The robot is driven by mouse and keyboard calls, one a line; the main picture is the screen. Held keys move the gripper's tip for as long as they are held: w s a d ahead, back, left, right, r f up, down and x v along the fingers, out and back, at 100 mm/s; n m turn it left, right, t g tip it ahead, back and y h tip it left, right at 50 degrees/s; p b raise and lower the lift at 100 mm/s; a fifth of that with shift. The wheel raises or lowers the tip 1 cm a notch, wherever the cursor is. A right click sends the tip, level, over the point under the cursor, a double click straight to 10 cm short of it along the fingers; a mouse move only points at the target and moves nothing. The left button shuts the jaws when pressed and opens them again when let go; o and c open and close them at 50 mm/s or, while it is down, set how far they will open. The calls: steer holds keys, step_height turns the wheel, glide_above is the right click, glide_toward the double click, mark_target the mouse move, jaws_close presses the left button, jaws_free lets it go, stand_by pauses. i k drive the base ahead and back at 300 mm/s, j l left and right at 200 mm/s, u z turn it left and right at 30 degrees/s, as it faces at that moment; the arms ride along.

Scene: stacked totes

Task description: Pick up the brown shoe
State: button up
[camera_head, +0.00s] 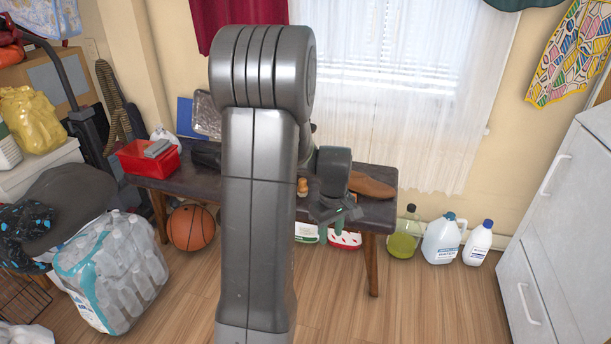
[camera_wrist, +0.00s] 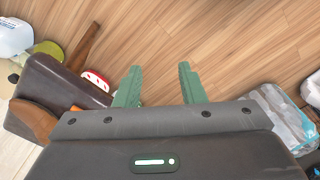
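The brown shoe (camera_head: 372,186) lies on the right end of the dark bench (camera_head: 384,213), just right of my wrist in the head view. Its left part is hidden behind my wrist. In the wrist view a brown shape that looks like the shoe (camera_wrist: 34,120) is at the left, partly hidden by my gripper body. My gripper (camera_head: 337,236) hangs at the bench's front side, left of the shoe. In the wrist view my gripper (camera_wrist: 159,72) has its green fingers apart, with only wood floor seen between them.
Red-and-white items (camera_head: 345,240) sit under the bench. A green bottle (camera_head: 405,236) and white jugs (camera_head: 442,240) stand right of it. A red bin (camera_head: 148,160) is on the bench's left end. A basketball (camera_head: 192,228) and bottle pack (camera_head: 110,270) are left. The front floor is clear.

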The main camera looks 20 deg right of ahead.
mark_target(360, 182)
steer(key=i+l+u, duration=0.15)
steer(key=l+u, duration=0.2)
steer(key=l, duration=0.5)
steer(key=l+u, duration=0.4)
steer(key=l, duration=0.45)
steer(key=l+u, duration=0.35)
steer(key=l, duration=0.55)
steer(key=k+l, duration=0.1)
steer(key=l, duration=0.3)
